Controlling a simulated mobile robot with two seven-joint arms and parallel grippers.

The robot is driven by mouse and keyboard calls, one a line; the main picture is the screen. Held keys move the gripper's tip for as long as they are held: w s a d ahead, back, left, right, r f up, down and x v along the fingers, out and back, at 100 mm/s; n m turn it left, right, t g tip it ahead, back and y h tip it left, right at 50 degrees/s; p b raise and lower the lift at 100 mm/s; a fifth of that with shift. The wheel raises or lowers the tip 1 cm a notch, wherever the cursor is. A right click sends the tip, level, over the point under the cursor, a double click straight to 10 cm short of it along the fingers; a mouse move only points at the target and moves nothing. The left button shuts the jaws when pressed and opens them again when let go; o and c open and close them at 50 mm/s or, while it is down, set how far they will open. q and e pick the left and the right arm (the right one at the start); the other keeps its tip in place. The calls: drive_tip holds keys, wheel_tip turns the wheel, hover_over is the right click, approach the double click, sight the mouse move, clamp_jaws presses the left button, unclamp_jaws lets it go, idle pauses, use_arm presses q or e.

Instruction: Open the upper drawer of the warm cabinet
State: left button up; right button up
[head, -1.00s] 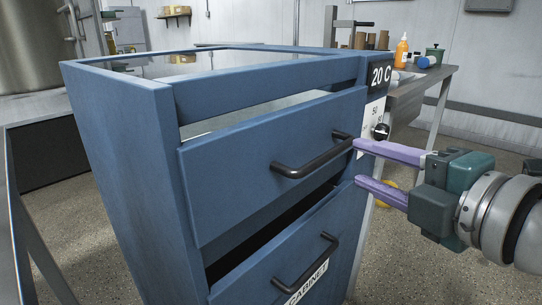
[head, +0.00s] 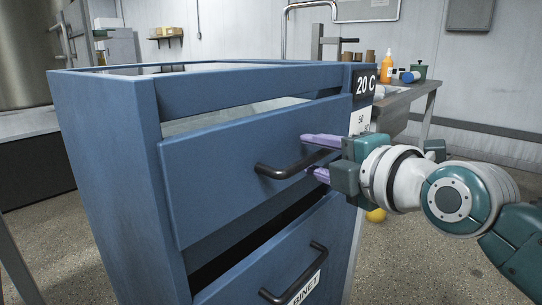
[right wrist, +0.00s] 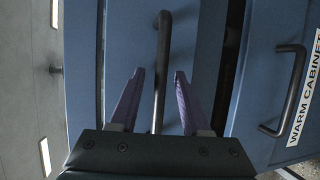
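The warm cabinet (head: 105,170) is blue and stands in front of me. Its upper drawer (head: 215,165) has a dark bar handle (head: 278,171), which also shows in the right wrist view (right wrist: 163,50). The drawer front stands slightly proud of the frame, with a gap above it. My right gripper (head: 308,156) is open at the right part of this handle. In the right wrist view its purple fingers (right wrist: 158,72) lie on either side of the bar, with space on both sides. I cannot tell how deep the bar sits between them. My left gripper is not in view.
A lower drawer with its own handle (head: 300,275) and a cabinet label is below, under a dark gap. A side table (head: 408,97) behind holds an orange bottle (head: 387,66) and jars. A yellow object (head: 376,215) lies on the floor.

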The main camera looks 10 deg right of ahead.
clamp_jaws()
idle(1.3)
